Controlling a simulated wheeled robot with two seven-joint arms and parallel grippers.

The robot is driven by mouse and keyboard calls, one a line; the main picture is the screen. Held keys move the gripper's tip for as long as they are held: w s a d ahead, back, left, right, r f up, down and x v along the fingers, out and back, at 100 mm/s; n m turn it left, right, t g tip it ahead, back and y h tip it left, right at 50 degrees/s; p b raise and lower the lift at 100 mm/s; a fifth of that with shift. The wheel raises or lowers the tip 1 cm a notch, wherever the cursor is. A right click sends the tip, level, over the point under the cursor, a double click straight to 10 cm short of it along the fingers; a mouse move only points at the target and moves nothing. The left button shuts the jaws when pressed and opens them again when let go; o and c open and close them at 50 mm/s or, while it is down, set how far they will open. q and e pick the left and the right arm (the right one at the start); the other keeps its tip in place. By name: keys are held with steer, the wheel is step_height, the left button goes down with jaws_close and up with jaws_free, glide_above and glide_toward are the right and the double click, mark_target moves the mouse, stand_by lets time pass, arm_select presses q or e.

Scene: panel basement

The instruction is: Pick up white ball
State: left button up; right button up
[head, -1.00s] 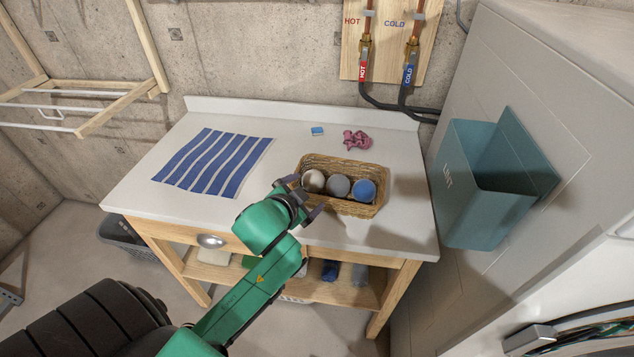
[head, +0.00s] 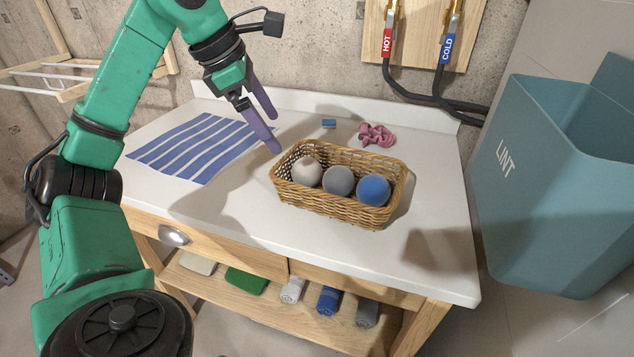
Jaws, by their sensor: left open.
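The white ball (head: 306,171) sits at the left end of a wicker basket (head: 330,206) on the white tabletop. A grey ball (head: 339,181) is in the middle and a blue ball (head: 373,190) at the right end of the same basket. My left gripper (head: 273,130) is open and empty, its purple fingers pointing down above the table, up and to the left of the white ball and apart from it. My right gripper is not in view.
A striped cloth (head: 190,149) lies flat at the left of the tabletop (head: 420,240). A pink scrunchie (head: 376,135) and a small blue block (head: 329,124) lie behind the basket. A teal lint bin (head: 535,200) stands at the right. The tabletop's front is clear.

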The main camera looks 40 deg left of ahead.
mark_target(301, 163)
arm_select(q)
steer(key=b+x, duration=0.2)
steer(key=x, duration=0.5)
steer(key=shift+s+b, duration=0.2)
steer(key=shift+b, duration=0.1)
steer(key=x, duration=0.3)
steer(key=w+b+x, duration=0.1)
steer(key=x, duration=0.3)
steer(key=shift+d, duration=0.2)
steer(key=shift+r, duration=0.15)
steer(key=c, duration=1.2)
